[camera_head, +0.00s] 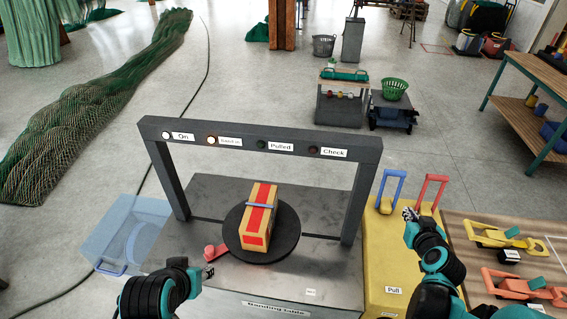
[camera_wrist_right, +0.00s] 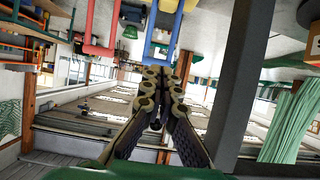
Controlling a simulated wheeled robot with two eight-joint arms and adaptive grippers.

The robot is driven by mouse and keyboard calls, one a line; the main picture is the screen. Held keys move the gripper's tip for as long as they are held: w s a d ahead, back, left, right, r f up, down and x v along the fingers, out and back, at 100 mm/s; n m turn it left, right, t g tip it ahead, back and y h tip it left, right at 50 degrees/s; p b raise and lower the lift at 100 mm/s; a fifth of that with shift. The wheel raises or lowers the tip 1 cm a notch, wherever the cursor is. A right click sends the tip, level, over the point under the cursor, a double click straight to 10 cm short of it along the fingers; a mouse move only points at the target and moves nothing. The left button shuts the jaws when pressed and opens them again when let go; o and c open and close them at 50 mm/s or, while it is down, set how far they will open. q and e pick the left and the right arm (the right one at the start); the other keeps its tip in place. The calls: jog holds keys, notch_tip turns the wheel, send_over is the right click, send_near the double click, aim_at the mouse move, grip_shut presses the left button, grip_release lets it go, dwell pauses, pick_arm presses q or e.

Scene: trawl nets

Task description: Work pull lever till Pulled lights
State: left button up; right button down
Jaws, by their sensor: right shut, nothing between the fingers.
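A yellow box (camera_head: 372,262) labelled "Pull" stands right of the banding table and carries a blue lever (camera_head: 401,190) and a red lever (camera_head: 443,192), both upright. My right gripper (camera_head: 409,214) is shut and empty, close to the blue lever in the head view. In the right wrist view, the shut fingertips (camera_wrist_right: 164,74) point towards the blue lever (camera_wrist_right: 148,42), with the red lever (camera_wrist_right: 88,38) beside it; contact is unclear. The "Pulled" lamp (camera_head: 261,144) is dark; "On" (camera_head: 166,135) is lit. My left gripper (camera_head: 207,271) is near the table's front left; its jaws are unclear.
A box with a red stripe and blue band (camera_head: 259,215) sits on the black turntable (camera_head: 284,250). A dark frame (camera_head: 370,180) rises over the table. A wooden tray (camera_head: 455,250) with yellow and red tools lies right.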

dwell(0.6)
jog(key=w+d+r+g+p, duration=0.1)
jog(key=w+r+g+p, duration=0.1)
jog(key=w, duration=0.5)
jog(key=w+d+r+g+y+p, duration=0.1)
jog(key=w+d+r+g+p, duration=0.1)
jog(key=w, duration=0.5)
jog(key=w+d+r+g+p, duration=0.2)
jog(key=w+r+p, duration=0.1)
jog(key=w+p, duration=0.2)
jog(key=shift+w+r+g+y, duration=0.3)
jog(key=shift+w+r, duration=0.1)
jog(key=shift+w, duration=0.7)
notch_tip(320, 180, down, 9)
jog(key=w+b, duration=0.1)
jog(key=shift+d+f, duration=0.15)
jog(key=shift+f, duration=0.05)
jog(key=shift+s+b, duration=0.1)
jog(key=shift+b, duration=0.2)
